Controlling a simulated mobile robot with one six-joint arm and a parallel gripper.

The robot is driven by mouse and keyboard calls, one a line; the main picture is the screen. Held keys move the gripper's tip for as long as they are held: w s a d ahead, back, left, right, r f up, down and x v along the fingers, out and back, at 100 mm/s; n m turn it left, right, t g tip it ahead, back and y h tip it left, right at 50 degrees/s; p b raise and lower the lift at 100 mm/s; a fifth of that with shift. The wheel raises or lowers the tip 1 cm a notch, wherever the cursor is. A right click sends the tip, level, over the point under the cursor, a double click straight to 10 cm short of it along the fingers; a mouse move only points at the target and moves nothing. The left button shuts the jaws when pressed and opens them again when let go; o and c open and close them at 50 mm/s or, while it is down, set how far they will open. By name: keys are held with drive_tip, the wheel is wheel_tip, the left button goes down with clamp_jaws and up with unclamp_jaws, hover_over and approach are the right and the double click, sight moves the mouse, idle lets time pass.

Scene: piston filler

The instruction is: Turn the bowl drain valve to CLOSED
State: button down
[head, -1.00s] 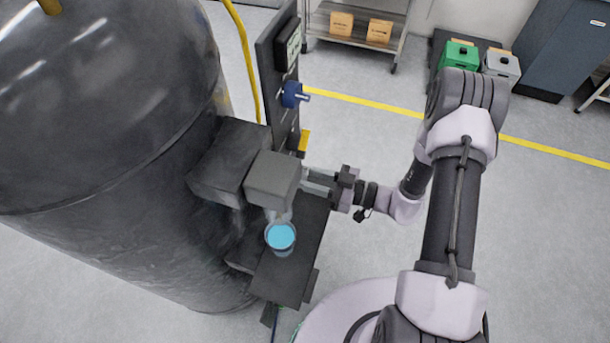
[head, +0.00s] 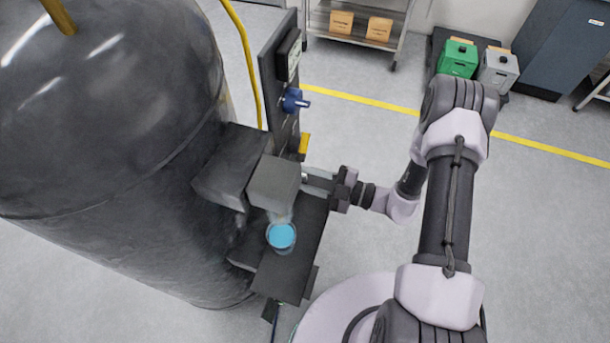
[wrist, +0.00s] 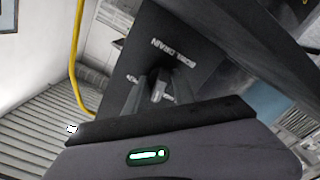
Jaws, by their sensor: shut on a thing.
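The bowl drain valve's dark plate (wrist: 165,52) shows in the wrist view, with the lettering BOWL DRAIN on it, tilted in the picture. Smaller lettering at its left is too small to read surely. A grey valve handle (wrist: 157,91) stands out from the plate between my fingers. My gripper (wrist: 150,98) is shut on this handle. In the head view my gripper (head: 315,182) reaches left, just right of a grey block (head: 273,184). The block and fingers hide the handle there, so its set position cannot be told.
A cup with blue liquid (head: 281,236) stands on a dark shelf (head: 285,277) below the block. A large dark tank (head: 110,150) fills the left. An upright panel with a blue knob (head: 293,101) stands behind. A yellow hose (head: 245,60) runs beside it.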

drive_tip(key=n, duration=0.4)
drive_tip(key=shift+f+n, duration=0.1)
drive_tip(key=shift+n, duration=2.1)
drive_tip(key=c, duration=1)
unclamp_jaws()
drive_tip(key=shift+c, duration=0.2)
drive_tip(key=shift+d, duration=0.1)
drive_tip(key=p+v, duration=0.2)
drive_tip(key=v, duration=1.5)
drive_tip(key=shift+p, duration=0.4)
